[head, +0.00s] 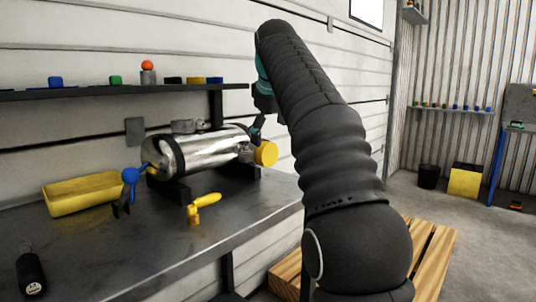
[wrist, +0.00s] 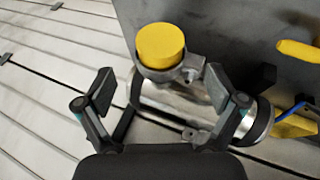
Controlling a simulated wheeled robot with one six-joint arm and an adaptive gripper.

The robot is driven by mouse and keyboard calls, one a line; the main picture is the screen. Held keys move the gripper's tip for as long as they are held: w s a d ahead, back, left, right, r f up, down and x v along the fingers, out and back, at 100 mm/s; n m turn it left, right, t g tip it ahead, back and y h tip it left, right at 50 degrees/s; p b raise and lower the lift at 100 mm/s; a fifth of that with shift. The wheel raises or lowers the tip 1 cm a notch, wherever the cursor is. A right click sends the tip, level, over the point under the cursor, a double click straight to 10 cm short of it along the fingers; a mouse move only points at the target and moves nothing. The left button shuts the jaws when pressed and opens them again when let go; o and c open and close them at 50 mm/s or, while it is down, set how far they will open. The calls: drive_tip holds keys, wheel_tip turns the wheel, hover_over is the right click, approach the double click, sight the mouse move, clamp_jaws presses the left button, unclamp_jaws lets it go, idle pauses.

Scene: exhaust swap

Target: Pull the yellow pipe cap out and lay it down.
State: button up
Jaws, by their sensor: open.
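The yellow pipe cap (head: 266,153) sits on the right end of a shiny metal exhaust cylinder (head: 208,150) on the dark workbench. In the wrist view the cap (wrist: 161,45) is a yellow disc seated in a grey metal ring clamp (wrist: 190,68). My gripper (wrist: 157,90) is open in the wrist view. Its two fingers stand wide apart, to the left and right of the cap's line, and the cap shows beyond the fingertips. Nothing is between the fingers in their grip. In the head view my arm hides most of the gripper, with a fingertip showing near the cap.
A yellow tray (head: 85,193) lies at the bench's left. A black-handled tool (head: 30,272) lies at the front left. The bench's front middle is bare. A shelf (head: 120,92) runs above.

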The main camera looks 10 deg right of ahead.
sight(268, 148)
drive_tip(key=b+x, duration=0.1)
drive_tip(key=x, duration=0.8)
drive_tip(key=shift+c, duration=0.2)
drive_tip(key=c, duration=1.2)
